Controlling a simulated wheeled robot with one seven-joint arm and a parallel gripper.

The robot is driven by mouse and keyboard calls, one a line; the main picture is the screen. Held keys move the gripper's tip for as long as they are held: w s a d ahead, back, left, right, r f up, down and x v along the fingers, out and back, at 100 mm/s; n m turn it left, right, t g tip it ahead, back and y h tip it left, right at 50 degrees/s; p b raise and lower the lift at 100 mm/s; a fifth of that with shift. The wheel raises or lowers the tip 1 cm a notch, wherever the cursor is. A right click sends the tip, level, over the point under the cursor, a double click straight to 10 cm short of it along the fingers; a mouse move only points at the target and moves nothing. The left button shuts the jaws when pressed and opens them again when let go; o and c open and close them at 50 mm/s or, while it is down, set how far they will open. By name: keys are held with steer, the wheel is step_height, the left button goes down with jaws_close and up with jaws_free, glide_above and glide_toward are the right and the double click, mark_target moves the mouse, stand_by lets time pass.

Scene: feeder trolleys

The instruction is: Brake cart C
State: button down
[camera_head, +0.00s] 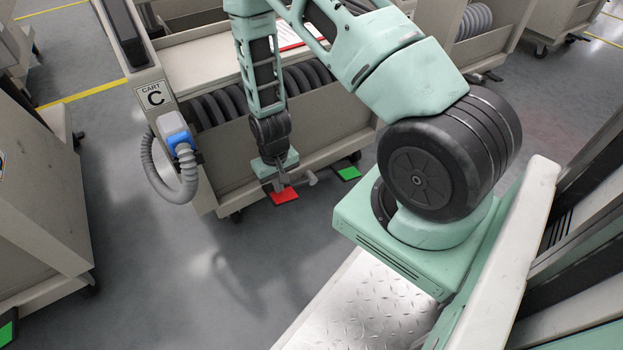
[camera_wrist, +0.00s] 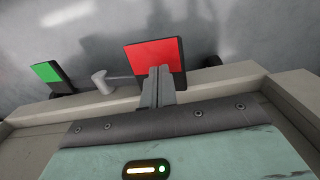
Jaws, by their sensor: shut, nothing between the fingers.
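In the wrist view the red pedal (camera_wrist: 155,57) is at the top middle and the green pedal (camera_wrist: 47,72) is at the left. My gripper (camera_head: 278,186) points down beside the cart's lower edge. Its shut, empty fingers (camera_wrist: 159,72) overlap the red pedal in the wrist view; I cannot tell whether they touch it.
A blue-and-white connector (camera_head: 176,133) with a grey hose (camera_head: 157,178) hangs on cart C's end. Another beige trolley (camera_head: 40,190) stands at the left, with a green pedal (camera_head: 7,328) at its foot. Open grey floor (camera_head: 200,290) lies in front of cart C.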

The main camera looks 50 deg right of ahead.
mark_target(280, 196)
steer(key=shift+f, duration=0.1)
steer(key=shift+f+b, duration=1.6)
steer(key=shift+f, duration=1.15)
step_height(280, 196, up, 10)
steer(key=p, duration=1)
steer(key=shift+r, duration=0.15)
